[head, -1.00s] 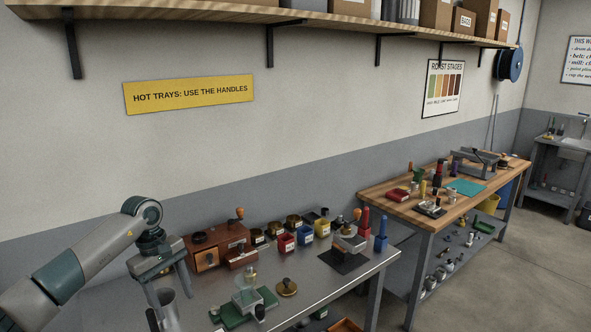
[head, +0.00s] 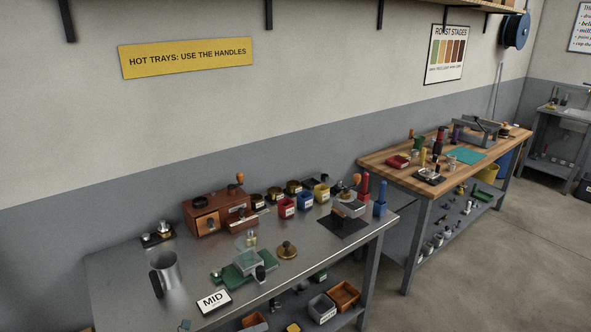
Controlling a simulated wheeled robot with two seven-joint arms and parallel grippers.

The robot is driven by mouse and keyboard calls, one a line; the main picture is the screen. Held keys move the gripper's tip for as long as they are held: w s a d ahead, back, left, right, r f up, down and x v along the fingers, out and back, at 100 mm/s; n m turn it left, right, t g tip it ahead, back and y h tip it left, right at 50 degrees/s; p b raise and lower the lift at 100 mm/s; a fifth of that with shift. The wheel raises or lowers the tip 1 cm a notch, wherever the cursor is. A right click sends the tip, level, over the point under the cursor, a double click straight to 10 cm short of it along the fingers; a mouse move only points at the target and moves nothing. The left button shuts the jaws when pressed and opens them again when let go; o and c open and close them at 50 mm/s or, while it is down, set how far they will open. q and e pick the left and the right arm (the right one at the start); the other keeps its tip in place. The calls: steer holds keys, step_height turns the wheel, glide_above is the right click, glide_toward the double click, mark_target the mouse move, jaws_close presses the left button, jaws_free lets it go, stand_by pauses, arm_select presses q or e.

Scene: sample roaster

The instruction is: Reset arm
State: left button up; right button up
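Neither of my grippers shows clearly in the head view. A metal jug (head: 168,271) with a dark handle stands upright and free on the steel bench (head: 125,262) at the left. Nothing is touching the jug. A small grey piece at the bottom edge is too cut off to identify.
A white MID card (head: 213,301) and a green stand (head: 247,264) are right of the jug. A wooden box mill (head: 205,221) and several coloured cups stand behind. A wooden-topped bench (head: 385,181) is at the right. The bench's left part is mostly clear.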

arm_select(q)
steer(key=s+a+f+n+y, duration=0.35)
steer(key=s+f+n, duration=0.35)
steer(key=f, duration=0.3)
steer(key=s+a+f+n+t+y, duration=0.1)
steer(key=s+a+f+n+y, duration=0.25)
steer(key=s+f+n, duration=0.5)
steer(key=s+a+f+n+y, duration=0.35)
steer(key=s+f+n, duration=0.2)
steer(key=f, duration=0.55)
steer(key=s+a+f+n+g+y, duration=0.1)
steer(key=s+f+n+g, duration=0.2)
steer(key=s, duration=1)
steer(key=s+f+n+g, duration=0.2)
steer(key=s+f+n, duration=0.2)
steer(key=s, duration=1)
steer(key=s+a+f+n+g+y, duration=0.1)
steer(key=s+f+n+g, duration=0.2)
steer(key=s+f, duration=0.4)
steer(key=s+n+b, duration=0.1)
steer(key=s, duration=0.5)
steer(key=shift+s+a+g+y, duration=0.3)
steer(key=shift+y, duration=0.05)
